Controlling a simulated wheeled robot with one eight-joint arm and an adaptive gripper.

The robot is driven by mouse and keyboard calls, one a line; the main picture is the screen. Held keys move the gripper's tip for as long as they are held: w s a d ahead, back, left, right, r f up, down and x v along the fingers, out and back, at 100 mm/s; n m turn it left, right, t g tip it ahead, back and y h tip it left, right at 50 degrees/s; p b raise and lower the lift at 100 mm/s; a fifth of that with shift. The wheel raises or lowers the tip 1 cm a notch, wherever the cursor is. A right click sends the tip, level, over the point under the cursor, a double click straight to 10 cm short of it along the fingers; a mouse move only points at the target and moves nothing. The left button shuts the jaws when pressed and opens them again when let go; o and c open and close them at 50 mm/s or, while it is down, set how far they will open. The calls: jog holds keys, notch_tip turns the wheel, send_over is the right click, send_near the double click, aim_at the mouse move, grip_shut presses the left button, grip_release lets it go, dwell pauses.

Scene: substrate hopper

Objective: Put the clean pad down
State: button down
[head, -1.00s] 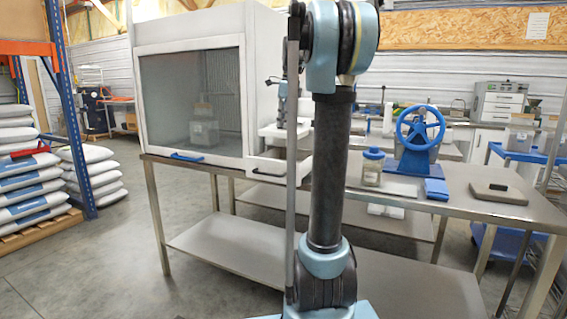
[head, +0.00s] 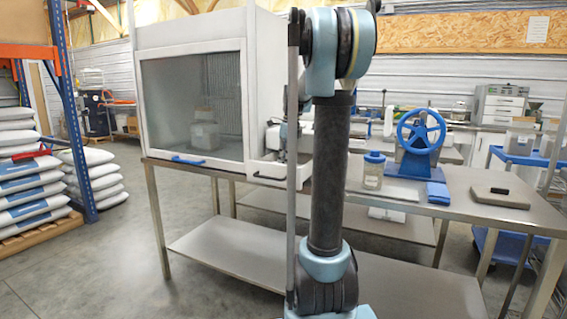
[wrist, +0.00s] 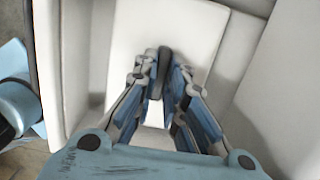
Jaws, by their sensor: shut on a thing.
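My gripper (wrist: 163,80) shows in the wrist view, its fingers close together on a dark grey upright grip (wrist: 163,60). A pale flat rectangle, which looks like the clean pad (wrist: 190,28), lies directly under that grip. It is inside a white-walled tray (wrist: 248,95). I cannot tell whether the pad touches the tray floor. In the head view my arm's column hides most of the gripper; the white tray (head: 266,172) shows beside the cabinet's right side.
A glass-fronted cabinet (head: 190,28) stands on the left of the steel bench (head: 470,212). Bare bench surrounds the beige pad.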

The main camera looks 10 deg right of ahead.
jog(key=shift+f, duration=0.25)
jog(key=c, duration=1.7)
grip_release()
jog(key=shift+o, duration=0.2)
jog(key=shift+r, duration=0.1)
notch_tip(320, 180, up, 12)
jog(key=s+d, duration=0.1)
jog(key=shift+d, duration=0.2)
